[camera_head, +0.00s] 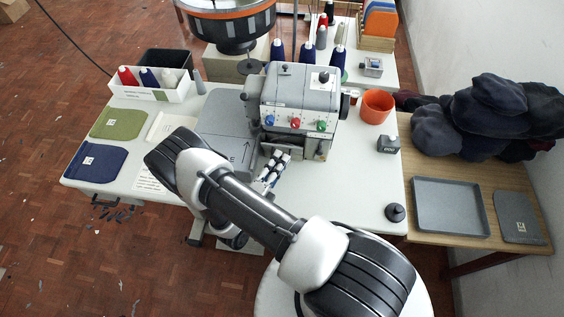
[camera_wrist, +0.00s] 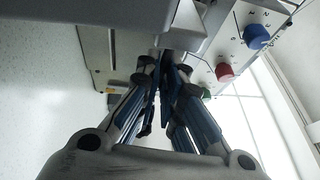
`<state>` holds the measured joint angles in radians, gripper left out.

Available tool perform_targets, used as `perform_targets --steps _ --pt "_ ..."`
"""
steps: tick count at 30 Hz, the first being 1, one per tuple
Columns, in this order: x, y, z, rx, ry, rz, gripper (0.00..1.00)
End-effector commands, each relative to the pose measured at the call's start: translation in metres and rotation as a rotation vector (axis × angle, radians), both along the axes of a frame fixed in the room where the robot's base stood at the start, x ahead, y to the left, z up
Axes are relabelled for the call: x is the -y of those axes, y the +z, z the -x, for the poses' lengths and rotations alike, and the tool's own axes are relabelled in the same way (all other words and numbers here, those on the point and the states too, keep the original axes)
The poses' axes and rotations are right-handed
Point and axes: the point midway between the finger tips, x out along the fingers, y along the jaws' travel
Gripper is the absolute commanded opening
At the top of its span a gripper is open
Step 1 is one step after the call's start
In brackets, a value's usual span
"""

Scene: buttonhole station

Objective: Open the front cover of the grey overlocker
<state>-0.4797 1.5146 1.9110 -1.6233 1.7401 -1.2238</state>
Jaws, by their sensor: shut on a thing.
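The grey overlocker (camera_head: 300,92) stands on the white table with blue, red and green dials across its front. Its front cover (camera_head: 287,141) is below the dials, partly hidden behind my gripper. My gripper (camera_head: 281,154) reaches in at the front of the machine, low and left of its middle. In the wrist view my gripper (camera_wrist: 166,58) has its fingertips together at a grey edge of the machine's front. The fingers hide what lies between them, and I cannot tell exactly how far the cover stands open.
A grey plate with an arrow (camera_head: 226,128) lies left of the machine. An orange pot (camera_head: 377,105) and a small dark box (camera_head: 388,145) stand to its right. A black knob-like thing (camera_head: 395,212) sits near the front right corner. The table's right front is mostly clear.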

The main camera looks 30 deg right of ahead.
Motion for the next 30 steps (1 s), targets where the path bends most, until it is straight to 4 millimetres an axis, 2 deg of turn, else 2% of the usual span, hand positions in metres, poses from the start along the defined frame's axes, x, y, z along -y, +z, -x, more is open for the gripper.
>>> perform_targets --steps 1,15,16,24,30 --pt "-0.0004 -0.0074 0.0007 0.017 0.001 0.007 0.00" --pt "-0.0020 -0.0038 0.0018 0.051 0.003 0.031 0.00" --pt "-0.0020 -0.0038 0.0018 0.051 0.003 0.031 0.09" --pt "-0.0020 -0.0036 0.0019 0.050 0.002 0.032 0.27" --pt "-0.0019 -0.0035 0.0020 0.050 0.002 0.032 0.27"
